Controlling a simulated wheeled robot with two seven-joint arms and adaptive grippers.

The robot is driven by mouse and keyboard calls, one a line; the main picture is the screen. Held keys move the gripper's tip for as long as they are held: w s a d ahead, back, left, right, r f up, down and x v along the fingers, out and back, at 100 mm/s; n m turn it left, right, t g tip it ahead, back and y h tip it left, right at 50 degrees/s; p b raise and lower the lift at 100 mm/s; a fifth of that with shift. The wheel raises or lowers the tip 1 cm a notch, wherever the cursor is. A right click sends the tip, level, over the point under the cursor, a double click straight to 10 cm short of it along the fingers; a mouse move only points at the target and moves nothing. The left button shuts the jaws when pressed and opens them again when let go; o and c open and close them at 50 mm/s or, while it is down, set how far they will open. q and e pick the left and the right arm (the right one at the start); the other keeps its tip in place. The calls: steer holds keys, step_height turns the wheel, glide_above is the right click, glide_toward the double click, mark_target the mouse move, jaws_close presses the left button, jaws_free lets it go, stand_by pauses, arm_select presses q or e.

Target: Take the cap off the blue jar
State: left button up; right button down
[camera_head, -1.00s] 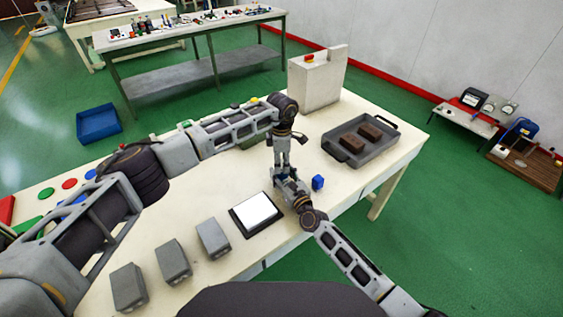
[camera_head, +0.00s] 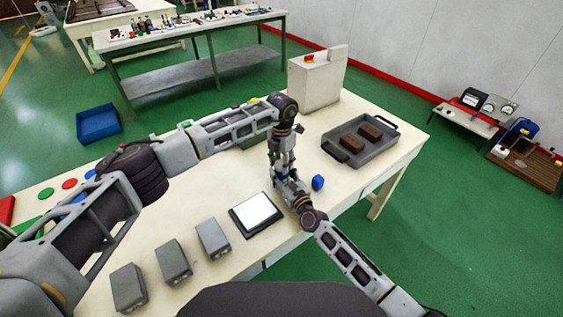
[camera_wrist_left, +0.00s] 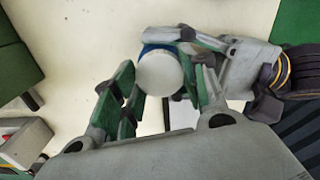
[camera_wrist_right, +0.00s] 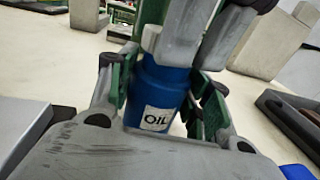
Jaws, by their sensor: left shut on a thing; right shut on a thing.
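The blue jar (camera_wrist_right: 166,85) with a white OIL label stands upright between the fingers of my right gripper (camera_wrist_right: 162,110), which is shut on it. It shows in the head view as a small blue patch (camera_head: 282,173). My left gripper (camera_wrist_left: 160,80) comes down from above and is shut on the round whitish cap (camera_wrist_left: 160,74). In the left wrist view, a blue edge of the jar shows just behind the cap. In the right wrist view, the left fingers cover the jar's top, so I cannot tell whether cap and jar are apart.
A small blue object (camera_head: 318,183) stands on the table right of the grippers. A grey tray (camera_head: 385,148) with two brown blocks is further right. A black-framed white plate (camera_head: 257,214) and several grey blocks (camera_head: 172,261) lie to the left. A grey box (camera_head: 316,82) stands behind.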

arm_select(q)
steer(key=n, duration=1.8)
steer(key=shift+w+n, duration=0.1)
steer(key=shift+n, duration=0.2)
steer(key=n, duration=0.6)
steer(key=shift+r, duration=0.1)
steer(key=shift+r, duration=1.15)
stand_by(1.0)
steer(key=shift+r, duration=1.95)
arm_select(e)
steer(key=c, duration=0.6)
jaws_free()
